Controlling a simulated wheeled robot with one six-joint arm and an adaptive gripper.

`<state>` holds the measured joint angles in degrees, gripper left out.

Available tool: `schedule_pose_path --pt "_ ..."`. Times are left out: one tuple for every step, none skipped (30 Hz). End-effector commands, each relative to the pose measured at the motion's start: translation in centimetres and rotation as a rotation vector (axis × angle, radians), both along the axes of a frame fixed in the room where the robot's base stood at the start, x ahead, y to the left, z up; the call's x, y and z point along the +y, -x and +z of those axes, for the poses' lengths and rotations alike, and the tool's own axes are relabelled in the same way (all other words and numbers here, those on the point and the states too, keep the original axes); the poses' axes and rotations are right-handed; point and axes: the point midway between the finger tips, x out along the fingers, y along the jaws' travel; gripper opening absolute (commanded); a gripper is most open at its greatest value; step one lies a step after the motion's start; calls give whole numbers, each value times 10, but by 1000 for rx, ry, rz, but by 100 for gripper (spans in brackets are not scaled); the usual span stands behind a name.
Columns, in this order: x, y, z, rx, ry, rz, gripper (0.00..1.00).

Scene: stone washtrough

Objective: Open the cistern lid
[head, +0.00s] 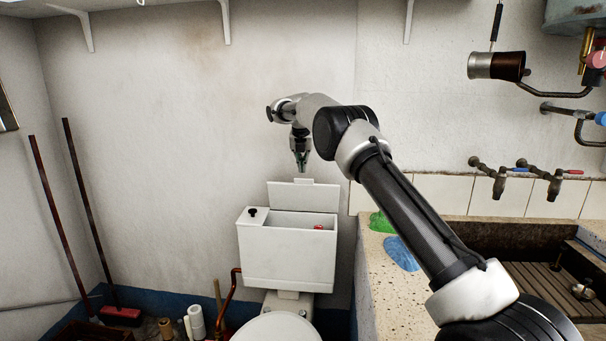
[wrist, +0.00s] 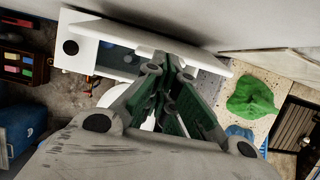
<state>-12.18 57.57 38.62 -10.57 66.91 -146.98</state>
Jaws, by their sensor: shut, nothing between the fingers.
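The white cistern (head: 288,262) stands against the back wall, above the toilet. Its lid (head: 303,197) is raised and stands nearly upright at the back edge, leaving the top open. A small red part (head: 318,227) shows inside at the right. A black knob (head: 252,212) sits on the top's left end. My gripper (head: 301,168) points down just above the lid's top edge. Its fingers are shut and empty. In the wrist view, the lid (wrist: 130,36) is a pale strip passing behind the fingertips (wrist: 168,62); I cannot tell whether they touch it. The open cistern (wrist: 84,52) shows beside it.
The stone washtrough (head: 385,285) stands to the right, with a green cloth (head: 381,222) and a blue cloth (head: 400,253) on its edge. Long broom handles (head: 88,200) lean at the left.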

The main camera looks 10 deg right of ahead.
Motion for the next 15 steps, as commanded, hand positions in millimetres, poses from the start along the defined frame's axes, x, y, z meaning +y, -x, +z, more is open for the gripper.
schedule_pose_path --pt "0 -1 10 -5 -1 -1 0" --pt "0 -1 16 -4 -1 -1 0" --pt "0 -1 24 -4 -1 0 0" --pt "0 -1 30 -4 -1 0 0" --pt "0 -1 33 -2 0 0 0" --pt "0 -2 37 -2 0 0 0" --pt "0 -1 39 -1 -1 -1 0" --pt "0 -1 42 -1 -1 -1 0" --pt "0 -1 45 -1 -1 -1 0" --pt "0 -1 47 -1 0 -1 0" --pt "1 -1 49 -1 -1 0 0" --pt "3 -1 52 -3 -1 4 0" --pt "5 0 57 -9 -2 6 0" --pt "8 1 64 -16 -4 8 0" --pt "11 2 77 -29 -6 14 0"
